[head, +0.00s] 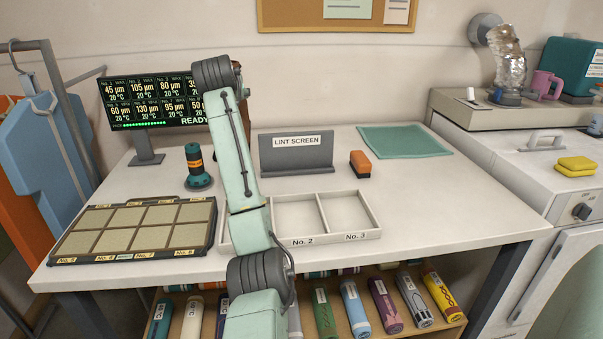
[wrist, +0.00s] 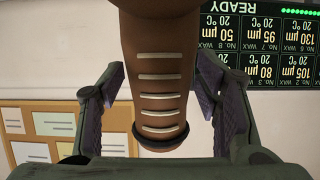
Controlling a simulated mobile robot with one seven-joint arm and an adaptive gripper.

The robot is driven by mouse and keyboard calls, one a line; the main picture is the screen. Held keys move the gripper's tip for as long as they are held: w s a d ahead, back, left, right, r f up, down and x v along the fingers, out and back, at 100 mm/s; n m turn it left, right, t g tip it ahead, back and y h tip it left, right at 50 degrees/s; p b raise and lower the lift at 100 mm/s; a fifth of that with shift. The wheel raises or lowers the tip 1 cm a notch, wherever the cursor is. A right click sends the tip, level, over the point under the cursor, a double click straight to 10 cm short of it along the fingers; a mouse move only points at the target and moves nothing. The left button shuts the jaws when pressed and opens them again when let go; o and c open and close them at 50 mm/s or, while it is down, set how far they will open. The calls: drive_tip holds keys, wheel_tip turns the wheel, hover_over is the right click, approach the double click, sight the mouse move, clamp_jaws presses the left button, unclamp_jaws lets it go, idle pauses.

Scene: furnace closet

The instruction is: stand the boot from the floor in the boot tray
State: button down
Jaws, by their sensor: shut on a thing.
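In the wrist view a brown boot (wrist: 160,75) with several pale lace bars and a dark band at its lower end is between the two fingers of my gripper (wrist: 165,105). My gripper is shut on it. The boot runs out of the top of that picture, so its far end is hidden. The wrist picture is upside down, with the wall display and notice board behind the boot. In the head view my arm rises in front of the bench and hides my gripper and most or all of the boot. I cannot make out a boot tray in either view.

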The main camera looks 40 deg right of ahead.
drive_tip(key=f, duration=0.4)
drive_tip(key=f+p, duration=0.1)
drive_tip(key=f, duration=0.3)
drive_tip(key=f+p, duration=0.1)
drive_tip(key=f, duration=0.3)
drive_tip(key=shift+a, duration=0.25)
drive_tip(key=c, duration=0.5)
unclamp_jaws()
drive_tip(key=shift+f, duration=0.2)
drive_tip(key=shift+s, duration=0.1)
drive_tip(key=b+v, duration=0.4)
drive_tip(key=v, duration=0.8)
